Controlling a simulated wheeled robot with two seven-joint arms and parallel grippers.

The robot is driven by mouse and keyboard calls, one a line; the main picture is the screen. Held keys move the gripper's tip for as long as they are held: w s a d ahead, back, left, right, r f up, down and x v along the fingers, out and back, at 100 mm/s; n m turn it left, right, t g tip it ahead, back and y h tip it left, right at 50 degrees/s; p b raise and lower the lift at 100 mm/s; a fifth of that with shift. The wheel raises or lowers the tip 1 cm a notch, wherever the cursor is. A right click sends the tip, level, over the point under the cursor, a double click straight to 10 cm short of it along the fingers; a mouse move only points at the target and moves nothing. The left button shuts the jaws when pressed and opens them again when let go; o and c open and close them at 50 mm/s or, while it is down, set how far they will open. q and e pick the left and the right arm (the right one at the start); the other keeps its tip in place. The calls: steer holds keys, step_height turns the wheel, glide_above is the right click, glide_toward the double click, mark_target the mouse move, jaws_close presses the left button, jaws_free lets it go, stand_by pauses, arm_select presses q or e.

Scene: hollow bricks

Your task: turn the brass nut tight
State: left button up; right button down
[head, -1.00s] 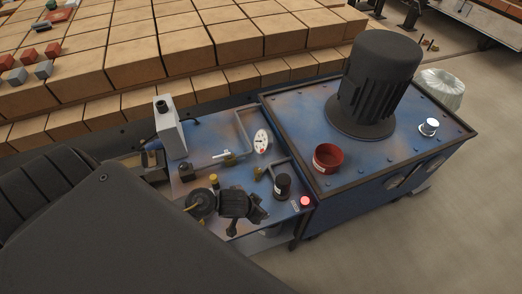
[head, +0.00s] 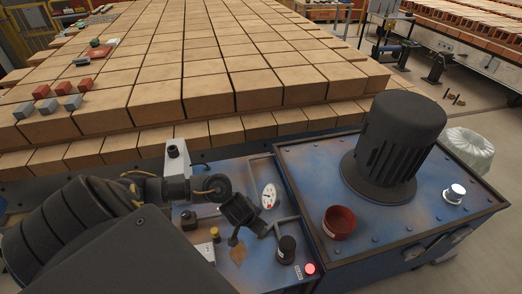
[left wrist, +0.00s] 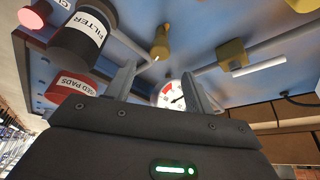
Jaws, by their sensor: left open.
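A brass fitting that looks like the nut (left wrist: 160,45) sits on a grey pipe end in the left wrist view. A blockier brass valve body (left wrist: 232,55) with a pale handle is to its right. In the head view my left gripper (head: 243,212) hangs over the blue panel, next to the gauge (head: 268,195), and hides much of the nut's area. In the left wrist view its two fingers (left wrist: 160,85) are apart with nothing between them; the gauge (left wrist: 171,93) shows behind them. The nut is beyond the fingertips, apart from them. My right gripper is in neither view.
A black filter can (head: 286,249), a red lit button (head: 310,268) and a red cup labelled used pads (head: 338,222) stand to the right. A large black motor (head: 400,140) is on the blue tank. A grey box (head: 178,161) stands left of the gripper. Bricks fill the back.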

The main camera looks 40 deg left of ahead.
arm_select(q)
steer(key=b+x, duration=0.2)
steer(key=x, duration=0.4)
steer(key=shift+r, duration=0.1)
steer(key=shift+w+f, duration=0.25)
steer(key=shift+f, duration=0.25)
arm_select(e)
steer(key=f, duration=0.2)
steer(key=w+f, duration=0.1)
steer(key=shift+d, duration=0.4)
arm_select(q)
steer(key=c, duration=1)
steer(key=shift+o, duration=0.2)
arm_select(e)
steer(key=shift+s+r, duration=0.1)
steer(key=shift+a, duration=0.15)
